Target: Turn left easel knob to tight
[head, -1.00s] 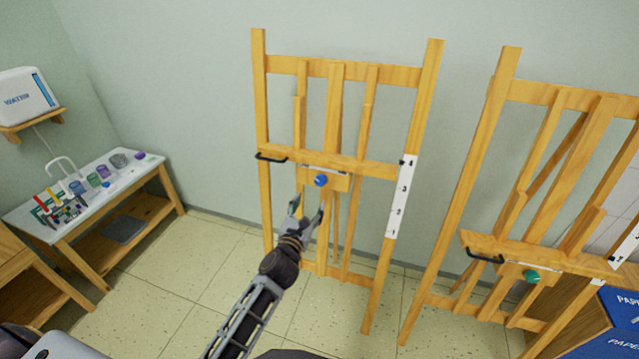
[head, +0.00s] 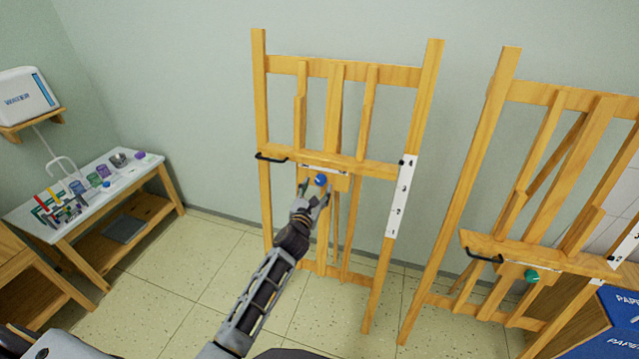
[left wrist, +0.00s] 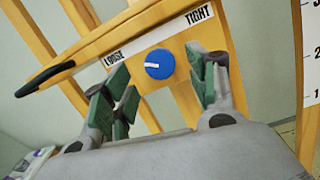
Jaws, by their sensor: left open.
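The left easel (head: 390,77) is a wooden frame standing against the wall. Its blue knob (head: 320,180) sits on a small wooden block below the ledge; the knob also shows in the left wrist view (left wrist: 159,64). A label strip (left wrist: 160,36) above it reads LOOSE at left and TIGHT at right. The knob's white mark (left wrist: 152,65) points left, toward the LOOSE side. My left gripper (head: 314,190) is open at the knob, its green-padded fingers (left wrist: 165,88) spread on either side of it in the wrist view. Whether they touch it I cannot tell. My right gripper is not in view.
A second easel (head: 500,95) with a green knob (head: 532,276) stands at right. A black handle (head: 271,157) sticks out at the left easel's ledge. A white table (head: 120,185) with art supplies stands at left. The tiled floor between is clear.

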